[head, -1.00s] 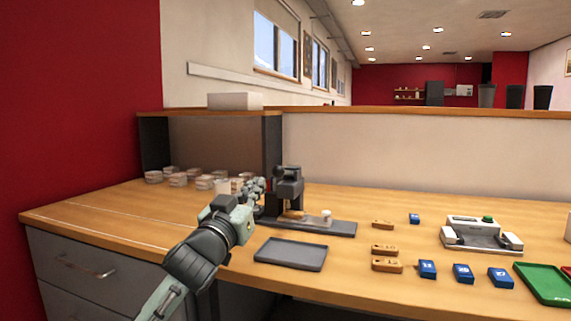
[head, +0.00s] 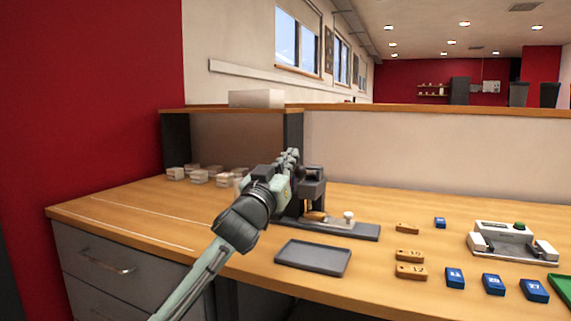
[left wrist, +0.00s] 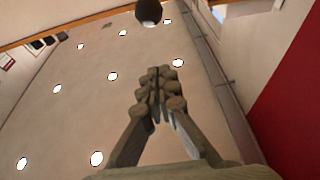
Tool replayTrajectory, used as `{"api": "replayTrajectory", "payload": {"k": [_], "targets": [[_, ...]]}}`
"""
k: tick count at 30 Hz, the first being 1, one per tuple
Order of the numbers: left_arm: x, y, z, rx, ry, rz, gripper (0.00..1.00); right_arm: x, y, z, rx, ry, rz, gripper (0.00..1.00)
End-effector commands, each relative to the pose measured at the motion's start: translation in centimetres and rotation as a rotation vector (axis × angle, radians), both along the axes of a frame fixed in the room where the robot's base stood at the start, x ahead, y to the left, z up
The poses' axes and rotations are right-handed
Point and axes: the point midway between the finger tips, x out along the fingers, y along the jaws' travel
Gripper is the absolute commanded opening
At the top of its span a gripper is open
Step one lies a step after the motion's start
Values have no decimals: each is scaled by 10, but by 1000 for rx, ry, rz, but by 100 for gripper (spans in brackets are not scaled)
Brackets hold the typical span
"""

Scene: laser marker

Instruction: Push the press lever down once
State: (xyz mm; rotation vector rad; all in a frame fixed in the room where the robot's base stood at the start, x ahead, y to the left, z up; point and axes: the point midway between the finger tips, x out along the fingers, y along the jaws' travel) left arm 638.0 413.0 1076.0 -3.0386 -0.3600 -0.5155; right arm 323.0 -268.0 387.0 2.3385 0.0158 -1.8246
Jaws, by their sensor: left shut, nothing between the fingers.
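The dark press (head: 315,188) stands on a long grey base plate (head: 362,232) on the wooden desk. My left gripper (head: 290,156) is shut and empty, raised at the left of the press head, near its top. In the head view I cannot make out the lever apart from the gripper and the press. In the left wrist view a dark round knob (left wrist: 148,12), which looks like the lever's end, shows beyond my shut left fingertips (left wrist: 158,72), with a gap between in the picture. My right gripper is out of view.
A grey tray (head: 313,258) lies in front of the press. Wooden blocks (head: 411,271), blue blocks (head: 493,284) and a white device with a green button (head: 512,240) are to the right. Pale round pieces (head: 198,176) stand by the shelf (head: 236,112) at the left.

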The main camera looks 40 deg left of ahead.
Motion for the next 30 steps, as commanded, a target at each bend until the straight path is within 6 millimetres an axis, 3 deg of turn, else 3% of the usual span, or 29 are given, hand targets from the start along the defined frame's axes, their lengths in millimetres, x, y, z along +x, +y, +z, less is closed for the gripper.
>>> {"api": "replayTrajectory", "payload": {"k": [8,10,16,30], "targets": [[48,12,21,1,-1,1,0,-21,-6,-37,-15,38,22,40],[47,11,2,-1,5,-1,0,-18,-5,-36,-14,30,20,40],[47,11,-18,0,2,0,0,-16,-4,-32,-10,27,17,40],[46,11,-24,0,0,0,0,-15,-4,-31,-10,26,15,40]]}}
